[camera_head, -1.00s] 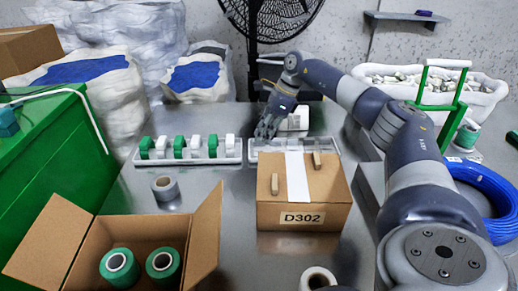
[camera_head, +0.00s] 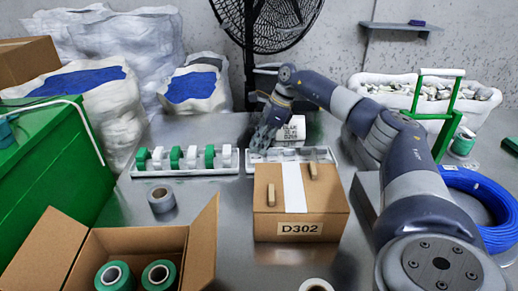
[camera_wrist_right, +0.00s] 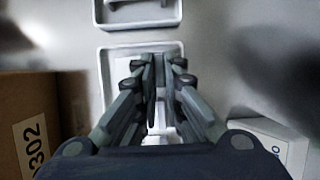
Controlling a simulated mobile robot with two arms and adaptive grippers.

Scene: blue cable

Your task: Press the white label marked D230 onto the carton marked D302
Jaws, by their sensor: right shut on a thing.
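The brown carton marked D302 (camera_head: 300,228) stands upright in the middle of the table in the head view. White tape runs down its top, with a small tan block on each side. It also shows at the left of the right wrist view (camera_wrist_right: 20,110). My right gripper (camera_head: 260,143) is behind the carton, low at the left end of a short white tray (camera_head: 318,155). Its fingers (camera_wrist_right: 160,62) are close together over the tray, shut on a small white thing (camera_wrist_right: 158,108), largely hidden. I cannot read D230 on it. My left gripper is out of view.
A long white tray (camera_head: 186,175) holds several green and white pieces. A white box with printing (camera_head: 292,130) stands behind the short tray. A grey roll (camera_head: 161,199), an open carton (camera_head: 130,240) with green rolls and a blue cable coil (camera_head: 470,185) are around.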

